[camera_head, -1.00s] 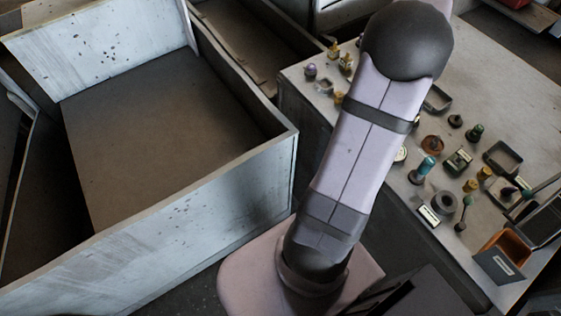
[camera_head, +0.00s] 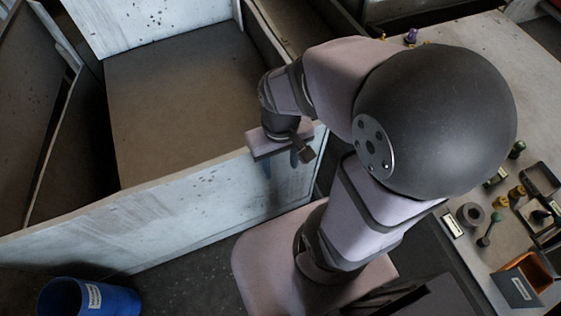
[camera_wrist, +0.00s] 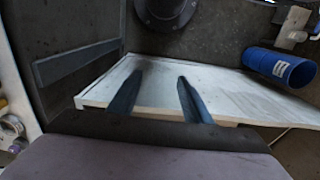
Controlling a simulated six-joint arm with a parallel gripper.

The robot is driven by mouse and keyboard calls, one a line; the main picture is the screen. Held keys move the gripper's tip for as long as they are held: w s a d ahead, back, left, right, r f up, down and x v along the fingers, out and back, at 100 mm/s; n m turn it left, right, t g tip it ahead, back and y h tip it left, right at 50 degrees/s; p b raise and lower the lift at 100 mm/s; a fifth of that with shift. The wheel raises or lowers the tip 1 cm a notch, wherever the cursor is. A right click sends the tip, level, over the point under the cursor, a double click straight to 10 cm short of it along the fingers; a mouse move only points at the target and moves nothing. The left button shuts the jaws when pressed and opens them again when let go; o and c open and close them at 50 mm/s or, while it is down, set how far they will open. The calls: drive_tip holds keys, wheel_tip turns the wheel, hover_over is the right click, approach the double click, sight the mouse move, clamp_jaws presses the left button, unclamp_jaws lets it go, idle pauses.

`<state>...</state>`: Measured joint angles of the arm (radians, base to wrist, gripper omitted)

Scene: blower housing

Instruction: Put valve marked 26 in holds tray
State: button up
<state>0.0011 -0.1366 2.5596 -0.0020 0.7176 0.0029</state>
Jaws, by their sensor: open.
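My gripper (camera_head: 303,155) is over the near wall of the big grey crate, away from the worktable. In the wrist view its two blue-grey fingers (camera_wrist: 160,82) are apart with nothing between them. Several small valves and knobs stand on the worktable, among them a dark green one (camera_head: 516,150) and a yellow one (camera_head: 516,193). No marking 26 can be read, so I cannot tell which is the valve. An orange bin with a grey labelled front (camera_head: 520,288) stands at the table's near right; its label is too small to read. My arm hides much of the table.
The open crate (camera_head: 165,207) fills the left; its floor looks empty. A blue bucket (camera_head: 90,300) stands on the floor at lower left and also shows in the wrist view (camera_wrist: 280,66). Dark trays (camera_head: 541,180) crowd the table's right side.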

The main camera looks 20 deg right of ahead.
drive_tip(key=shift+o, duration=0.3)
